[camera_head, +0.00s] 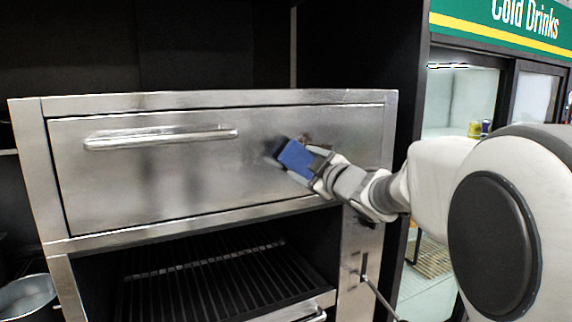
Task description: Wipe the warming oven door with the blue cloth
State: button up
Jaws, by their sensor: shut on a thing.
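The warming oven door (180,180) is a wide stainless steel panel with a horizontal bar handle (160,138) at its upper left. It is closed. My gripper (312,172) reaches in from the right and is shut on the blue cloth (296,157), which looks like a folded block. The cloth is at the right part of the door, right of the handle, and appears to be against the door's face; exact contact is hard to tell. Brownish smudges show on the steel just above and beside the cloth. My fingertips are partly hidden by the cloth.
Below the door is an open dark bay with a wire rack (200,285). A metal pan (27,297) stands at the lower left. A cold drinks fridge (480,90) stands at the right, behind my arm. The space before the door's left part is clear.

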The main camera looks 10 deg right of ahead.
jog(key=shift+w+a, duration=0.2)
jog(key=shift+w, duration=0.4)
jog(key=w+d+p, duration=0.3)
jog(key=d, duration=0.7)
jog(key=shift+w+d+p, duration=0.25)
jog(key=shift+d+p, duration=0.1)
jog(key=shift+p, duration=0.05)
dwell(0.6)
jog(key=shift+a, duration=0.1)
